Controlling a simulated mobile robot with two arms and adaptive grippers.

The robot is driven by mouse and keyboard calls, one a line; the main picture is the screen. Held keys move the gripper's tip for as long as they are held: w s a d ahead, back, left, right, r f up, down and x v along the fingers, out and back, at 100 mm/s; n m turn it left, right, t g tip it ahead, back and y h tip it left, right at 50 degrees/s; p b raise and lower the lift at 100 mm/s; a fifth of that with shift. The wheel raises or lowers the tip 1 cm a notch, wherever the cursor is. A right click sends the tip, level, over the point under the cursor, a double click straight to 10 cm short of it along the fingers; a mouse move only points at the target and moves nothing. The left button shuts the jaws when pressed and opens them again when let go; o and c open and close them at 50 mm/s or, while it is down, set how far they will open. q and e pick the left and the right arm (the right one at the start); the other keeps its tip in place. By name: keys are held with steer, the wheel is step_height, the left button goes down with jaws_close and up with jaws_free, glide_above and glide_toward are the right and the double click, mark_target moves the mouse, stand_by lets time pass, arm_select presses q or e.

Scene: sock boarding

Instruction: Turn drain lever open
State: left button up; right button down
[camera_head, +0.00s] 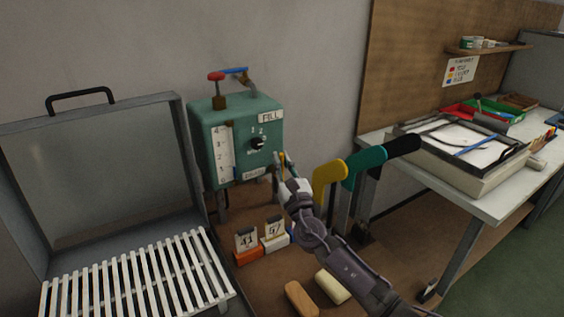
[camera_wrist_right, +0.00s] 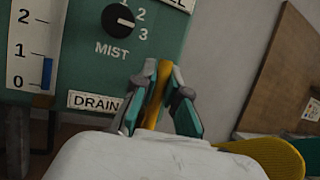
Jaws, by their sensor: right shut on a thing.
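The green machine (camera_head: 205,122) stands against the wall, with a FILL label near its top right and a DRAIN label (camera_wrist_right: 95,102) low on its front. The yellow drain lever (camera_wrist_right: 158,90) is upright at the machine's lower right, beside that label; its top also shows in the head view (camera_head: 281,156). My right gripper (camera_wrist_right: 160,95) is shut on the lever, one finger on each side. In the head view my right gripper (camera_head: 281,170) partly hides the lever. The lever's lower end is hidden by the gripper. My left gripper is out of view.
A red handle (camera_head: 216,76) and a blue lever (camera_head: 235,70) sit on top of the machine. A yellow sock form (camera_head: 327,174) and a teal one (camera_head: 366,157) stand close right of my gripper. Number cards (camera_head: 246,240) stand below. A slatted rack (camera_head: 140,275) is at left.

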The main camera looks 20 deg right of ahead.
steer(key=c, duration=1.2)
jaws_free()
steer(key=v, duration=1.2)
